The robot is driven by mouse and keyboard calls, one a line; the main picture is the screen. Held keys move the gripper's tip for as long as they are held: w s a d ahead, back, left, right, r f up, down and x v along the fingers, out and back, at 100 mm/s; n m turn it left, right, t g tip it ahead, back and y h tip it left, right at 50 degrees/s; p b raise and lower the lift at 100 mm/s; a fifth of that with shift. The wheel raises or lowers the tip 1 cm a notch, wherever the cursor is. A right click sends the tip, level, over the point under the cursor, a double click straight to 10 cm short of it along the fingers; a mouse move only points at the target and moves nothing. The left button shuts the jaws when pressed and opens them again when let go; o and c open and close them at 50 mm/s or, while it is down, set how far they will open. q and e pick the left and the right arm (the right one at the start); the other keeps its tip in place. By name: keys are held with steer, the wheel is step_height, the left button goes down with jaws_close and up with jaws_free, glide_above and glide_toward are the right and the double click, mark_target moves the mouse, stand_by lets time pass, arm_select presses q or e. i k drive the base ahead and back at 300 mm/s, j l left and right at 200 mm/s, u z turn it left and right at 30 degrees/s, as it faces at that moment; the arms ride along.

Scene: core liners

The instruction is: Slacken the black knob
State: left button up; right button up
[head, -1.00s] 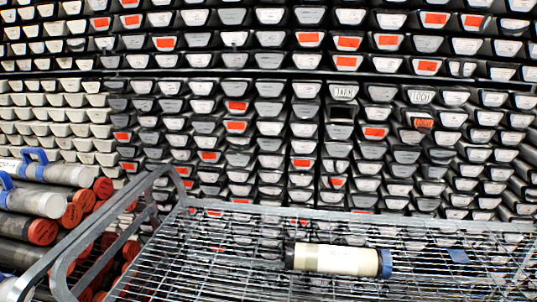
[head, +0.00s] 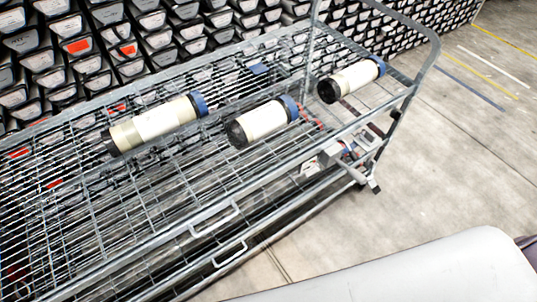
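I cannot make out a black knob for certain. A small dark part (head: 374,187) shows at the low right corner of the wire cart (head: 215,217), too small to identify. Three cream core liners lie on the cart's top deck: a left one (head: 155,124), a middle one (head: 263,121) and a right one (head: 352,79). Each has a dark cap at its left end and a blue cap at its right end. Neither of my grippers is in view.
Racks of core trays (head: 60,62) with white fronts, some with red labels, stand behind the cart. Concrete floor (head: 460,150) with painted lines is open to the right. A smooth pale surface (head: 420,272) fills the bottom right; I cannot tell what it is.

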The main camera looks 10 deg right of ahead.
mark_target(397, 114)
steer(key=z, duration=1.45)
